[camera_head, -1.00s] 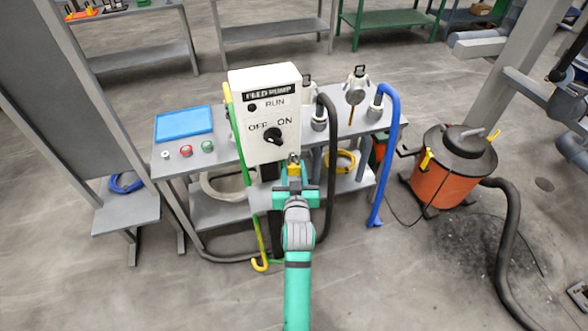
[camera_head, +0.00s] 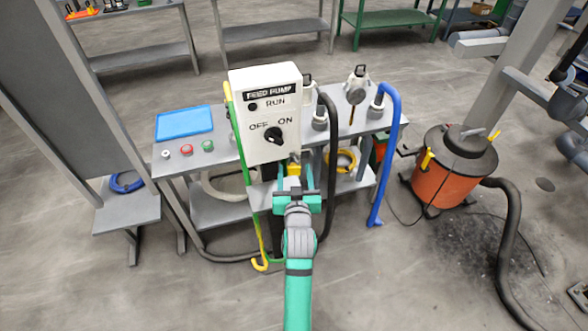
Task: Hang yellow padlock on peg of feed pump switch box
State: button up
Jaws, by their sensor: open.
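The feed pump switch box (camera_head: 262,90) is white, with a black selector knob and OFF, ON and RUN lettering, and stands at the bench. The yellow padlock (camera_head: 294,170) shows just below the lower right edge of the box. My gripper (camera_head: 293,165) is open, its two teal fingers apart on either side of the padlock. The padlock stays near the box while the gripper body sits below it. The peg is hidden or too small to make out, so I cannot tell whether the shackle is around it.
The grey bench (camera_head: 225,160) carries a blue tray (camera_head: 184,122), several small buttons and hose fittings. A black hose (camera_head: 332,170) hangs close right of my gripper, a blue hose (camera_head: 390,150) farther right. A green-yellow hook-ended rod (camera_head: 243,160) is at the left.

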jog(key=s+r, duration=0.1)
jog(key=s, duration=0.7)
jog(key=shift+s+d+r, duration=0.15)
jog(key=shift+s, duration=0.2)
jog(key=s+f, duration=0.5)
jog(key=s, duration=0.5)
jog(key=s+f, duration=0.5)
jog(key=s, duration=0.4)
jog(key=s+r, duration=0.3)
jog(key=s, duration=1.7)
jog(key=shift+s+m+g+h, duration=0.25)
jog(key=shift+m+g+h, duration=0.05)
jog(key=shift+g+h, duration=0.1)
jog(key=shift+d, duration=0.1)
